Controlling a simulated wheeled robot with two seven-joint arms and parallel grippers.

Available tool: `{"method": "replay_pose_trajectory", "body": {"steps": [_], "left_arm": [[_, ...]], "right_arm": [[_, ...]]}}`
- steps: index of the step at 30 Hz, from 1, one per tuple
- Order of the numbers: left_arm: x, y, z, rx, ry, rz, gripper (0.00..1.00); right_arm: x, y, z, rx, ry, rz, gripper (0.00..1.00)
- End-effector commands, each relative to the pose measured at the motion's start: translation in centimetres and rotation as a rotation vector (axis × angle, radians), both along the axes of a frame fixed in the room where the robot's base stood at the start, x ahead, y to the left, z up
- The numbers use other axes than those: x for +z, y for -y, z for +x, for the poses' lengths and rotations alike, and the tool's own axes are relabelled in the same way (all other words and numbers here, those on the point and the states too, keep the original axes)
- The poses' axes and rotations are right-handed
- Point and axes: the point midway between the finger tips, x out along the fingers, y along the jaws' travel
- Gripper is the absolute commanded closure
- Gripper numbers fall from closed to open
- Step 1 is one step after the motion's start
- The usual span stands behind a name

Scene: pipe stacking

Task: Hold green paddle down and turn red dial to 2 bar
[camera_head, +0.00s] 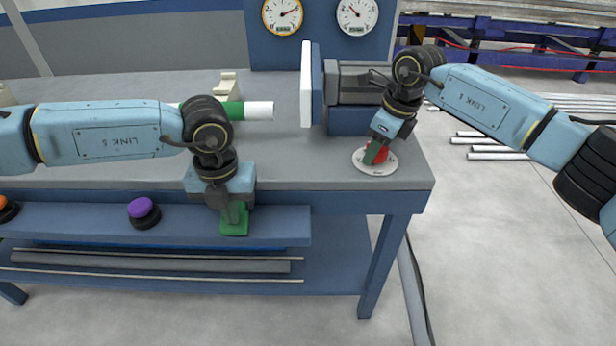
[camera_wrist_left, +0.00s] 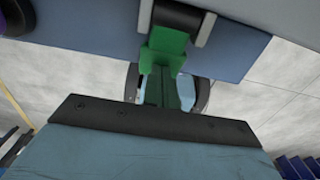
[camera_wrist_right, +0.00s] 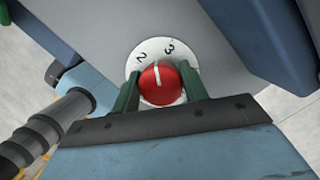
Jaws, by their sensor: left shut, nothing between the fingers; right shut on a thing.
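The green paddle (camera_head: 235,228) hangs at the bench's front edge. It also shows in the left wrist view (camera_wrist_left: 166,45). My left gripper (camera_head: 233,212) is shut and empty, its fingertips at the paddle and seemingly touching it. The red dial (camera_head: 378,154) sits on a round white plate (camera_head: 376,168) at the bench's right end. In the right wrist view, my right gripper (camera_wrist_right: 158,92) is shut on the red dial (camera_wrist_right: 160,84), one green finger on each side. The dial's white mark points between the 2 and the 3 on the plate.
Two gauges, one yellow-rimmed (camera_head: 282,15) and one white-rimmed (camera_head: 357,14), are on the back panel. A white-and-green pipe (camera_head: 258,110) lies on the bench (camera_head: 290,160) before a clamp with a white plate (camera_head: 306,85). A purple button (camera_head: 141,207) is on the front rail.

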Motion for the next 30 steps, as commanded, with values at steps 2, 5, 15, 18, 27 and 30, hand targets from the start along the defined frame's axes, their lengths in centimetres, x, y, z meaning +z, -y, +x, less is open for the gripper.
{"method": "replay_pose_trajectory", "body": {"steps": [2,5,15,18,27,30], "left_arm": [[-0.2,-0.3,0.2,0.006,0.003,0.006,1.0],[0.2,-0.3,0.2,0.006,0.004,0.006,1.0],[3.5,-0.1,0.1,0.002,0.003,0.003,1.0],[4.0,-0.1,0.0,0.001,0.001,0.003,1.0],[4.0,-0.1,0.0,0.0,0.001,0.003,1.0],[4.0,-0.1,0.0,0.0,0.001,0.003,1.0]], "right_arm": [[0.5,0.7,0.5,-0.015,0.015,-0.005,0.75],[0.5,0.7,0.5,-0.017,0.014,-0.004,0.75],[0.5,0.7,0.6,-0.019,0.016,-0.003,0.75],[0.5,0.7,0.6,-0.019,0.017,-0.003,0.75],[0.5,0.6,0.6,-0.018,0.016,-0.001,0.41],[0.3,0.5,0.4,-0.014,0.013,-0.002,0.35]]}}
